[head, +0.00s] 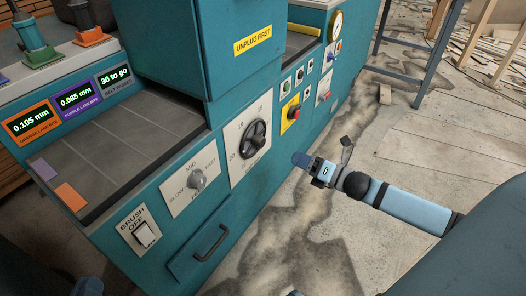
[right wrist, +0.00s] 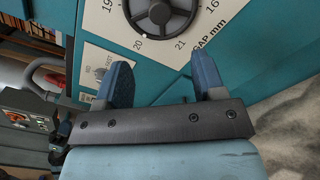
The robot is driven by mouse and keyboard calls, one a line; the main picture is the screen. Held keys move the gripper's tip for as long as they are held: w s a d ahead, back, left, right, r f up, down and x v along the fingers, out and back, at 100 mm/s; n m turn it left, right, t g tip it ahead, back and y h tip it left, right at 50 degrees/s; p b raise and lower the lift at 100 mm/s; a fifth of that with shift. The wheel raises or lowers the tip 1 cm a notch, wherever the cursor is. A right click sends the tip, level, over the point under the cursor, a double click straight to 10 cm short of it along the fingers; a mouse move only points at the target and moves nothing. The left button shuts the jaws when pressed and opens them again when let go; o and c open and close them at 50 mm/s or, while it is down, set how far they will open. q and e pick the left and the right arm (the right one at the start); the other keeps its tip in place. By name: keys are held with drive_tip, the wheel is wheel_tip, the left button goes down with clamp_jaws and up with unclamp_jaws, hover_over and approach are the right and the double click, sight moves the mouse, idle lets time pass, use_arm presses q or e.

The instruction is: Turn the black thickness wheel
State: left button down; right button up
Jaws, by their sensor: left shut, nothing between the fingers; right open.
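The black thickness wheel (head: 255,141) is a round spoked handwheel on a white numbered dial plate (head: 236,133) on the teal machine's front. My left gripper (head: 88,286) shows only a small part at the bottom-left edge, shut and empty.
Near the wheel are a grey feed knob (head: 197,179), a brush switch (head: 144,232), a drawer handle (head: 211,242) and a yellow-backed red button (head: 294,113). Displays (head: 72,101) stand at left. A teal stand (head: 410,76) is at back right. Open floor lies before the machine.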

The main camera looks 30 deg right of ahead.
sight(263, 143)
drive_tip(key=b+x, duration=0.3)
drive_tip(key=x, duration=0.5)
drive_tip(key=shift+w+f, duration=0.1)
drive_tip(key=shift+w, duration=0.1)
drive_tip(key=b+x, duration=0.1)
drive_tip(key=x, duration=0.2)
drive_tip(key=shift+w+a, duration=0.1)
drive_tip(key=shift+w, duration=0.15)
drive_tip(key=shift+w+a, duration=0.25)
drive_tip(key=shift+w, duration=0.4)
use_arm(q)
drive_tip(key=f, duration=0.1)
drive_tip(key=w+f+m, duration=0.1)
drive_tip(key=f, duration=0.1)
drive_tip(key=shift+a+f+m+g, duration=0.15)
drive_tip(key=shift+f+m+g, duration=0.05)
drive_tip(key=shift+m+g, duration=0.1)
use_arm(e)
drive_tip(key=c, duration=0.9)
